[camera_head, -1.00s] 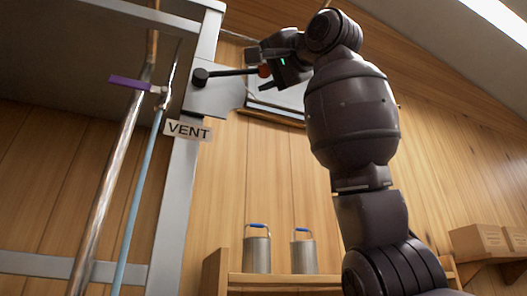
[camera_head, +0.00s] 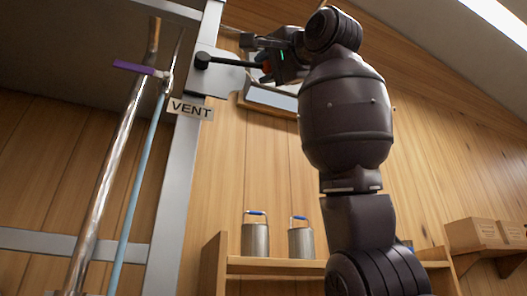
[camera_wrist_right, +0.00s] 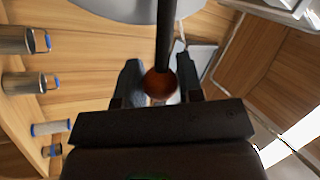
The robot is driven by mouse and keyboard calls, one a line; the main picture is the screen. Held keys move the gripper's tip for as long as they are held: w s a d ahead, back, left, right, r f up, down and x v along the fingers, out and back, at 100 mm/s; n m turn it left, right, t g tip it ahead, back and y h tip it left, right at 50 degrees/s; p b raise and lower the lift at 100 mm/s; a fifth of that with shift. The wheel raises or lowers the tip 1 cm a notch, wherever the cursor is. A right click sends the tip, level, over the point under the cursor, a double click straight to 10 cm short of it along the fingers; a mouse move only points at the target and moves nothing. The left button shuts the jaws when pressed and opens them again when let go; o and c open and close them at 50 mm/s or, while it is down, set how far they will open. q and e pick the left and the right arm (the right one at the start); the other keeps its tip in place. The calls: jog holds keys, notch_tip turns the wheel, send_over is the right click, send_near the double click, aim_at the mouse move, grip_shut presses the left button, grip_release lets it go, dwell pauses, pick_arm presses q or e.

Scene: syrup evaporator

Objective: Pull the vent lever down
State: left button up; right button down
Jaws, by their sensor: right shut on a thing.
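The vent lever (camera_head: 232,63) is a black rod with a red-orange knob at its end. It runs right from a black pivot (camera_head: 203,60) on a grey plate and tips slightly down toward the knob. A VENT sign (camera_head: 190,109) hangs below the pivot. My right gripper (camera_head: 262,61) is shut on the lever's knob end. In the right wrist view the knob (camera_wrist_right: 160,84) sits between the two fingers, with the rod running up away from them. My left gripper is not in view.
A purple-handled valve (camera_head: 134,67) and upright pipes (camera_head: 112,155) stand left of the grey post (camera_head: 176,190). Two metal cans (camera_head: 255,238) stand on a wooden shelf (camera_head: 290,266) below. Cardboard boxes (camera_head: 475,233) sit at the far right.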

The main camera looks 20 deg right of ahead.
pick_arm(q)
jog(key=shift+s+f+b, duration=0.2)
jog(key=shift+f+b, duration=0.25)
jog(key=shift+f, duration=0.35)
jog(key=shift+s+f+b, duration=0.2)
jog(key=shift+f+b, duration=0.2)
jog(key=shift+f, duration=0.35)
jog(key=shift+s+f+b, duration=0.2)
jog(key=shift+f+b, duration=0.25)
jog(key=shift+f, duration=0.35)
pick_arm(e)
notch_tip(320, 180, down, 10)
jog(key=a+m+t+h, duration=0.2)
jog(key=m+h, duration=0.6)
jog(key=m, duration=0.6)
jog(key=shift+m+h, duration=0.4)
jog(key=shift+f, duration=0.15)
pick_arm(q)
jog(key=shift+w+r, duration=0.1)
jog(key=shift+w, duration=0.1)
pick_arm(e)
jog(key=shift+t, duration=0.3)
jog(key=c, duration=0.8)
grip_release()
jog(key=shift+d, duration=0.1)
